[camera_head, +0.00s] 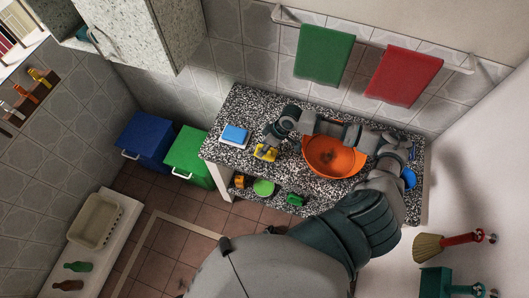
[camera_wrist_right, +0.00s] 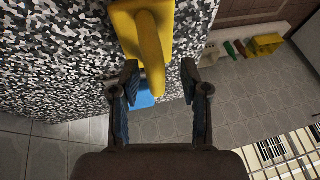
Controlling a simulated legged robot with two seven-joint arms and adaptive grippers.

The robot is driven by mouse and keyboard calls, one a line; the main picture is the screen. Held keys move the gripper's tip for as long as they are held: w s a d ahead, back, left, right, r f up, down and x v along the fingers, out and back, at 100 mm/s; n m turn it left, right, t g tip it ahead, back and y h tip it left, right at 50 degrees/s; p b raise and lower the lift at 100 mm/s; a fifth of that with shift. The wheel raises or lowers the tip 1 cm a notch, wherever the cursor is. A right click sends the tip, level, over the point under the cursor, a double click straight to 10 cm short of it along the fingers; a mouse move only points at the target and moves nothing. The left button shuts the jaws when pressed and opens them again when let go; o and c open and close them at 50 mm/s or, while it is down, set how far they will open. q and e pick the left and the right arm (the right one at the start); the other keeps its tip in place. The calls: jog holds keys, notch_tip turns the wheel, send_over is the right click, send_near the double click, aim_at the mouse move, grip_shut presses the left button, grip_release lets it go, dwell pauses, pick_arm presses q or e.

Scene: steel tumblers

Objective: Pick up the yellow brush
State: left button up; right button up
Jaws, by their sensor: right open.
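The yellow brush (camera_head: 264,154) lies on the speckled counter (camera_head: 222,152), near its left end. In the right wrist view the yellow brush (camera_wrist_right: 127,22) shows a flat body with a raised handle. My right gripper (camera_head: 268,138) is at the brush in the head view, partly covering it. In the wrist view my right gripper (camera_wrist_right: 160,82) is open, and the end of the yellow handle shows between its fingertips. I cannot tell whether the fingers touch the handle. My left gripper is not in view.
A blue-and-white block (camera_head: 235,134) lies left of the brush. An orange bowl (camera_head: 335,160) stands to the right, below my forearm. A shelf under the counter holds a green bowl (camera_head: 264,187). Blue (camera_head: 146,137) and green (camera_head: 188,155) bins stand left of the counter.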

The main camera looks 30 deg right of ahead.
jog(key=shift+d, duration=0.2)
jog(key=shift+c, duration=0.7)
jog(key=shift+d+f, duration=0.1)
jog(key=shift+d, duration=0.25)
grip_shut()
jog(key=shift+a, duration=0.25)
jog(key=shift+a+r, duration=0.2)
jog(key=shift+a, duration=0.05)
jog(key=shift+r, duration=0.6)
jog(key=shift+d+r, duration=0.2)
jog(key=shift+r, duration=0.9)
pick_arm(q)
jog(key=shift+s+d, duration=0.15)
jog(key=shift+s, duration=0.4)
pick_arm(e)
jog(key=s+a+r, duration=0.1)
jog(key=s+a, duration=0.1)
jog(key=s, duration=1.4)
jog(key=shift+r, duration=0.2)
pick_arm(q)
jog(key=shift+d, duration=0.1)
pick_arm(e)
jog(key=shift+d, duration=0.1)
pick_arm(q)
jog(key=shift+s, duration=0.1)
